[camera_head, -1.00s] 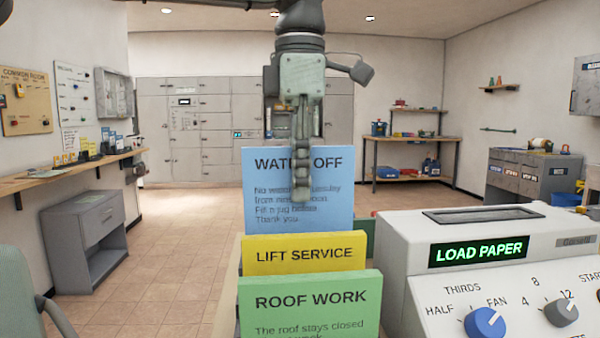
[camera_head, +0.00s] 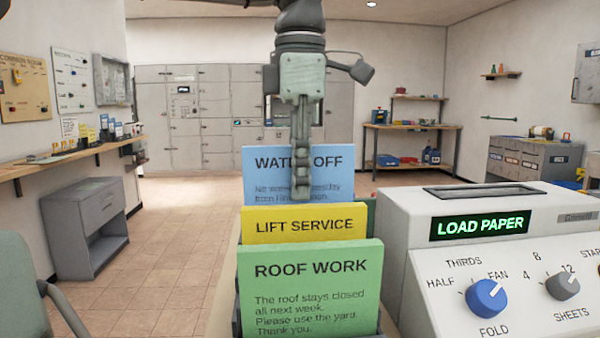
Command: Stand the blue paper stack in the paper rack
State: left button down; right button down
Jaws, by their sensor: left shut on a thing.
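The blue paper stack (camera_head: 262,186), headed "WATER OFF", stands upright behind the yellow "LIFT SERVICE" stack (camera_head: 262,226) and the green "ROOF WORK" stack (camera_head: 308,286). My left gripper (camera_head: 302,190) comes down from above and is shut on the blue stack. Its fingers cover part of the blue stack's text. The lower part of the blue stack is hidden behind the yellow one. Only a dark bit of the paper rack (camera_head: 238,322) shows at the green stack's lower edge, so I cannot tell whether the blue stack rests on its base. My right gripper is not in view.
A white folding machine (camera_head: 400,262) with a green "LOAD PAPER" display (camera_head: 480,225) stands close on the right. A chair (camera_head: 25,280) is at the lower left. A grey cabinet (camera_head: 80,232) stands below a wall shelf (camera_head: 30,165) on the left.

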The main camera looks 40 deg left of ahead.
aim_at(300, 202)
pick_arm(q)
jog(key=shift+f+b, duration=1)
jog(key=shift+f, duration=0.95)
jog(key=c, duration=1.5)
grip_release()
jog(key=shift+o, duration=0.2)
notch_tip(300, 202, up, 7)
jog(key=p, duration=0.7)
jog(key=shift+r, duration=0.1)
